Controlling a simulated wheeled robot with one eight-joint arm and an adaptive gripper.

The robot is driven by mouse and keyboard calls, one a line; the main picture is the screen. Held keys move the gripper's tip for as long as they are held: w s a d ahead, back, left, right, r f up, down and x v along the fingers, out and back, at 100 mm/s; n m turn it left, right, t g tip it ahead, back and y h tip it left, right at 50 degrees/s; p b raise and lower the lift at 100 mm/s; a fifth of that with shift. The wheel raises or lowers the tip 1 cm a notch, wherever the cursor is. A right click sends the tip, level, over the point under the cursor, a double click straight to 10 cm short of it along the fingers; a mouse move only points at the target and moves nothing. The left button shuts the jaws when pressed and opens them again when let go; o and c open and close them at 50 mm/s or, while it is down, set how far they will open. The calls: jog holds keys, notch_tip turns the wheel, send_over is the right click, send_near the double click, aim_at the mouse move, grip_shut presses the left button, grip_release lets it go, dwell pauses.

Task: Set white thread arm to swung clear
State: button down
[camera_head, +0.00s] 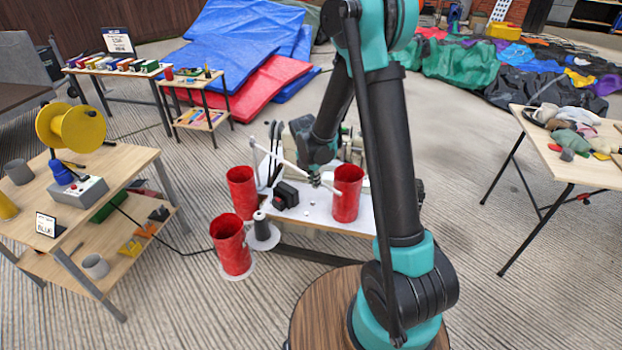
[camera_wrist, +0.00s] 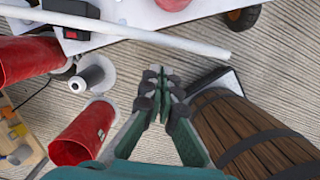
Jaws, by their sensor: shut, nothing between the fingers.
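The white thread arm (camera_head: 276,156) is a thin white rod slanting over the white worktable, from the upper left down toward the right red cylinder. In the wrist view the white thread arm (camera_wrist: 120,36) runs across the top, its free end near upper right. My gripper (camera_head: 316,179) is beside the rod near its right end, above the table. In the wrist view my gripper (camera_wrist: 161,73) is shut and empty, its fingertips just below the rod in the picture. The machine behind is partly hidden by my arm.
Red cylinders stand at the table's right (camera_head: 348,196) and left (camera_head: 241,190), with another on the floor side (camera_head: 230,246). A black thread spool (camera_head: 262,232) and a black switch box (camera_head: 287,195) are close by. A wooden side table (camera_head: 130,165) stands left.

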jog(key=shift+w+d+f, duration=0.4)
jog(key=shift+w+d, duration=0.35)
jog(key=w+d, duration=1)
jog(key=w, duration=0.2)
jog(key=shift+w, duration=0.3)
jog(key=shift+a, duration=0.15)
